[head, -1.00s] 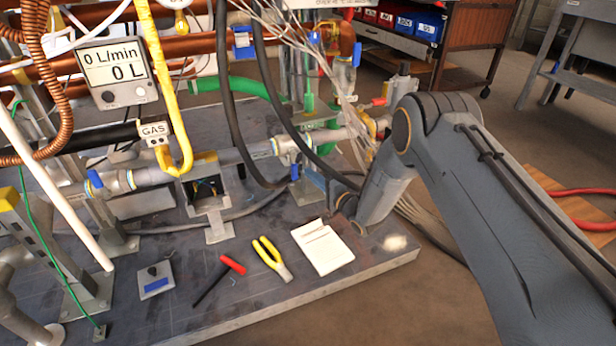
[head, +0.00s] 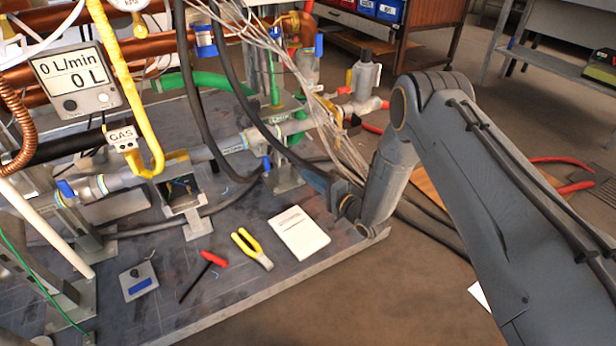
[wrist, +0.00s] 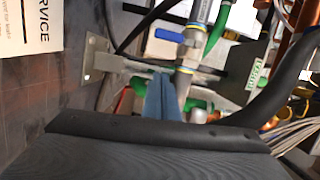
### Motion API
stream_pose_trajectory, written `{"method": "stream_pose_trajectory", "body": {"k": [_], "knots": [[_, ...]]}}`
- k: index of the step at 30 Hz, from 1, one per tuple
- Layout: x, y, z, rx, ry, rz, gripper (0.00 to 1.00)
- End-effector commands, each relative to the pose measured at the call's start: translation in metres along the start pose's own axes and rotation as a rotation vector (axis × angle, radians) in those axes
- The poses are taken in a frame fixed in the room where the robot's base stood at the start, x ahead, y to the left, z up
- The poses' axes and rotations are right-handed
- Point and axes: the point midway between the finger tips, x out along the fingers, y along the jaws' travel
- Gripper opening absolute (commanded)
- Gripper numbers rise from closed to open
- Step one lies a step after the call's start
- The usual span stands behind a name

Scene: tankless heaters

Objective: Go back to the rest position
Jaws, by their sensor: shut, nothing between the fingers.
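My arm comes in from the right in the head view and bends down at its elbow. My gripper (head: 312,177) is at its lower end, with bluish fingers shut and empty, pointing left toward the pipework. It is low over the right part of the grey platform (head: 232,299). The shut fingers also show in the wrist view (wrist: 160,98), in front of a metal pipe with a blue valve handle. Cables and pipes crowd close around the fingers. I cannot tell whether they touch anything.
A white booklet (head: 298,232), yellow-handled pliers (head: 252,249), a red-handled tool (head: 204,273) and a small metal plate (head: 138,281) lie on the platform. Hanging cables (head: 335,130) are close left of my forearm. Brown floor is open below right.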

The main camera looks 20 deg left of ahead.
Motion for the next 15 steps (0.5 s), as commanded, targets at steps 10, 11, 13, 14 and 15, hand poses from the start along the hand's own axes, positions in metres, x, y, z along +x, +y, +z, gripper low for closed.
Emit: {"method": "stream_pose_trajectory", "body": {"k": [10, 11, 13, 14, 15], "knots": [[0.006, -0.01, -0.004, -0.034, 0.009, 0.025, 0.0], [0.008, -0.014, -0.007, -0.051, 0.015, 0.037, 0.0], [0.015, -0.028, -0.013, -0.102, 0.03, 0.081, 0.0], [0.017, -0.035, -0.016, -0.129, 0.038, 0.105, 0.0], [0.02, -0.044, -0.021, -0.167, 0.049, 0.141, 0.0]]}}
